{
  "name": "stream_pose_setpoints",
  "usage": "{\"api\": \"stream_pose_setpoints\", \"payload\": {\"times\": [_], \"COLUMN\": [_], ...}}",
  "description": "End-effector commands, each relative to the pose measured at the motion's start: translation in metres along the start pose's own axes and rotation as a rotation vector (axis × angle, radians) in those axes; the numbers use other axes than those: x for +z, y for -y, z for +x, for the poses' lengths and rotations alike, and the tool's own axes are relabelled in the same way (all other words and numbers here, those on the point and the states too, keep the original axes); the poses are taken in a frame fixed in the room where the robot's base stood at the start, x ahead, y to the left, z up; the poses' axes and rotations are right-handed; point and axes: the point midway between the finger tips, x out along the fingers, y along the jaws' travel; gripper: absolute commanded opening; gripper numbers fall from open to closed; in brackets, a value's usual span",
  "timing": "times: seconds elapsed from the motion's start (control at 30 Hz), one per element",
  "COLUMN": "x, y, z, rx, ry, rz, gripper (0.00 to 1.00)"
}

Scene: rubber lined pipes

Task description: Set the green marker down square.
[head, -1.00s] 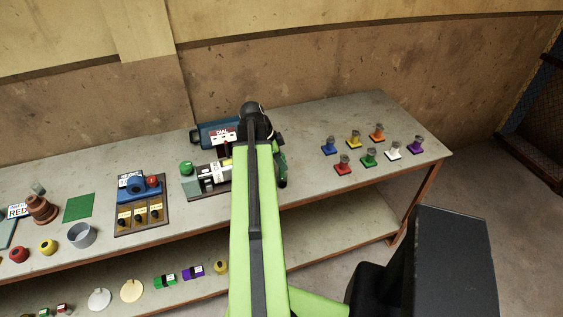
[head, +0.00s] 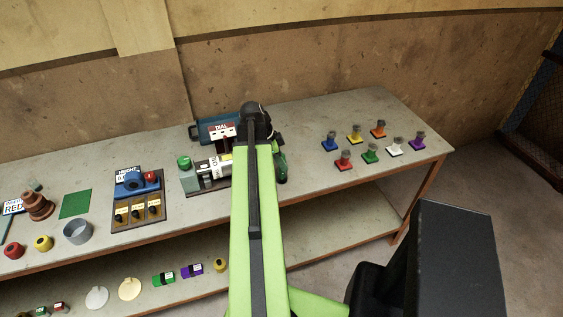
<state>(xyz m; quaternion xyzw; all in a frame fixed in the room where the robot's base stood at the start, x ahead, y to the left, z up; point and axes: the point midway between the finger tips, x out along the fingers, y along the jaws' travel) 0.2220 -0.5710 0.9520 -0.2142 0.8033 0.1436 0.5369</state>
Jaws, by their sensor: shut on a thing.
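My arm stretches up the middle of the view and hides most of my gripper (head: 277,146). Dark parts of it show just right of the arm, over the bench. A dark green rounded thing (head: 281,168), apparently the green marker, hangs there in its shut jaws. The arm hides its left side. I cannot tell whether its lower end touches the bench top or whether it is tilted.
The grey bench (head: 318,187) has bare room right of the gripper. A green mat (head: 75,204) lies farther left.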

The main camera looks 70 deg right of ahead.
Motion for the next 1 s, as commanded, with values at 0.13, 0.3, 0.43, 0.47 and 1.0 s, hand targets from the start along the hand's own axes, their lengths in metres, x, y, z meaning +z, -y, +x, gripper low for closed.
{"api": "stream_pose_setpoints", "payload": {"times": [0.13, 0.3, 0.43, 0.47, 1.0], "x": [0.002, 0.002, 0.002, 0.002, -0.002], "y": [0.0, 0.0, 0.0, 0.0, 0.0], "z": [0.005, 0.005, 0.005, 0.005, -0.05], "rx": [0.0, 0.0, 0.0, 0.0, -0.001], "ry": [0.0, 0.0, 0.0, 0.0, 0.0], "rz": [0.0, 0.0, 0.0, 0.0, -0.002], "gripper": [0.0, 0.31, 0.46, 0.46, 0.46]}}
